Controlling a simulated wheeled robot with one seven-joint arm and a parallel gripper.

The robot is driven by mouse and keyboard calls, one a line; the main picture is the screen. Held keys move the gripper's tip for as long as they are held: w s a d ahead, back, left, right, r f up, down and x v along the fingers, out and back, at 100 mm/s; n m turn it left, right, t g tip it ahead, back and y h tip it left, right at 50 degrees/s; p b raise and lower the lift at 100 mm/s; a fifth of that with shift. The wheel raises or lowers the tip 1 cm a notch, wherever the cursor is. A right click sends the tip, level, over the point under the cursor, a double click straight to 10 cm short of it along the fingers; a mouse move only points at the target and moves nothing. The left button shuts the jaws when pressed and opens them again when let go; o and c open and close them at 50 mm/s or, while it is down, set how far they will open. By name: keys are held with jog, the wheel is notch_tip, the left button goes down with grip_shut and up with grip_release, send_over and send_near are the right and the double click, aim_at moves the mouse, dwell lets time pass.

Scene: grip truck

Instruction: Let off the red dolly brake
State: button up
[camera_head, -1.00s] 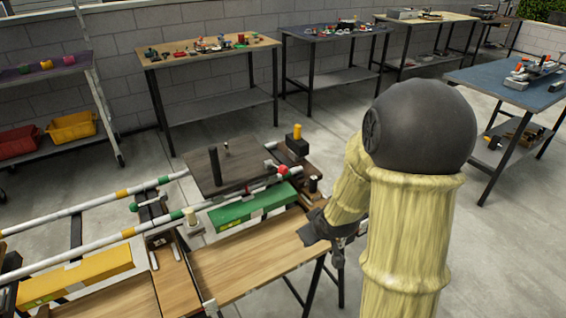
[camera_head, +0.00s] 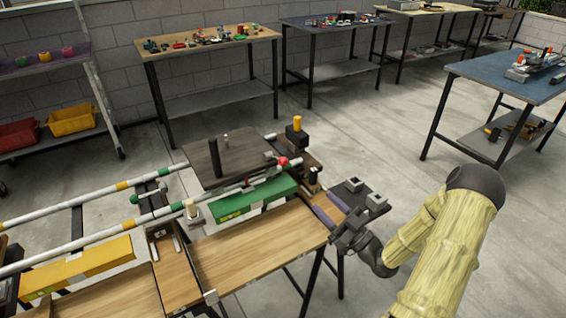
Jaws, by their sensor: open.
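The red dolly brake shows as a small red knob (camera_head: 283,161) at the right end of the near white rail, beside the dark dolly platform (camera_head: 232,165). I cannot tell its exact lever position from here. My gripper (camera_head: 346,236) is open and empty, to the right of and nearer than the red knob, clearly apart from it. Nothing hides the red knob.
A green box (camera_head: 254,199) lies between rail and bench top (camera_head: 255,250). A dark block with a yellow knob (camera_head: 297,124) stands behind the red knob. A black post (camera_head: 214,158) rises from the platform. Open floor lies behind and to the right.

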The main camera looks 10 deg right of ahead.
aim_at(283, 160)
jog(key=shift+w+a, duration=0.1)
jog(key=shift+w, duration=0.05)
jog(key=x, duration=1.7)
jog(key=shift+w+a+f, duration=0.1)
jog(key=shift+a, duration=0.05)
grip_shut()
